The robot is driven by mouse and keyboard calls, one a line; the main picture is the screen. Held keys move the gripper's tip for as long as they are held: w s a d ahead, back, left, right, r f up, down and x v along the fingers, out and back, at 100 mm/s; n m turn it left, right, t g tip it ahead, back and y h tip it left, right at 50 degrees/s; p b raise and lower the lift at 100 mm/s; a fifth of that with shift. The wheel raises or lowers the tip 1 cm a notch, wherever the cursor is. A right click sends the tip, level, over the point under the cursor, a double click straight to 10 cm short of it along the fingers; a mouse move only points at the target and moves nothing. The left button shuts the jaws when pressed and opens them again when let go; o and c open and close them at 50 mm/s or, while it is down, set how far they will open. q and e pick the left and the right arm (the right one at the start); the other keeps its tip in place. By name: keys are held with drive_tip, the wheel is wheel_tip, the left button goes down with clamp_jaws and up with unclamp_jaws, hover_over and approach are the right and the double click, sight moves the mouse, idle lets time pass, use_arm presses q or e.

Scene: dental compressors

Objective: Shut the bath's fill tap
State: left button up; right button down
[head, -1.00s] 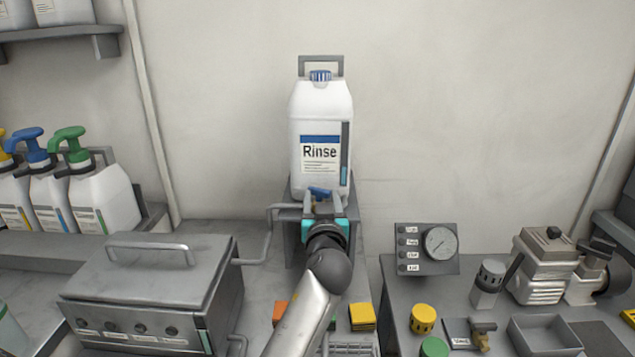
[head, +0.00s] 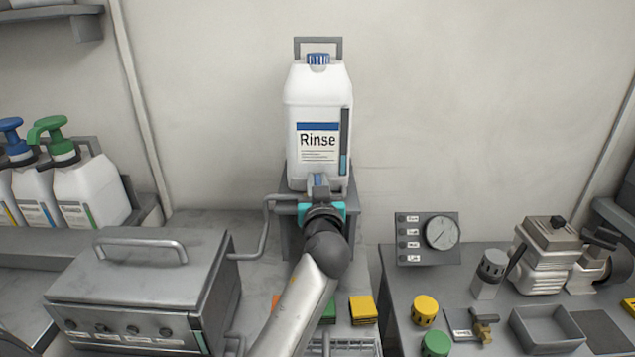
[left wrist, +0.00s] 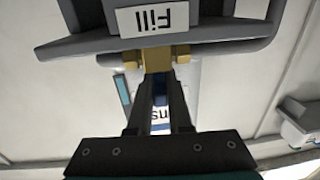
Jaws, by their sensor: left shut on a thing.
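The fill tap's blue handle (head: 319,180) shows just below the white Rinse canister (head: 318,110), in front of its grey stand. In the left wrist view the tap has a brass body (left wrist: 157,56) under a "Fill" label (left wrist: 155,18). My left gripper (head: 321,192) is shut on the blue handle, which shows as a narrow blue strip (left wrist: 160,92) between the fingers. Handle and gripper hide most of the tap in the head view. The lidded metal bath (head: 140,275) stands at the left, lid down. My right gripper is not in view.
A grey pipe (head: 264,235) runs from the stand toward the bath. Pump bottles (head: 85,190) stand at the left. A gauge panel (head: 428,239), yellow knob (head: 425,309), brass valve (head: 484,325) and open tray (head: 546,328) are on the right bench.

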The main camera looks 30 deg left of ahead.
use_arm(q)
clamp_jaws()
drive_tip(key=shift+m+t+h+p, duration=0.4)
drive_tip(key=shift+m+h+p, duration=0.1)
drive_tip(key=shift+h+p, duration=0.2)
drive_tip(key=o, duration=0.6)
unclamp_jaws()
drive_tip(key=shift+s, duration=0.1)
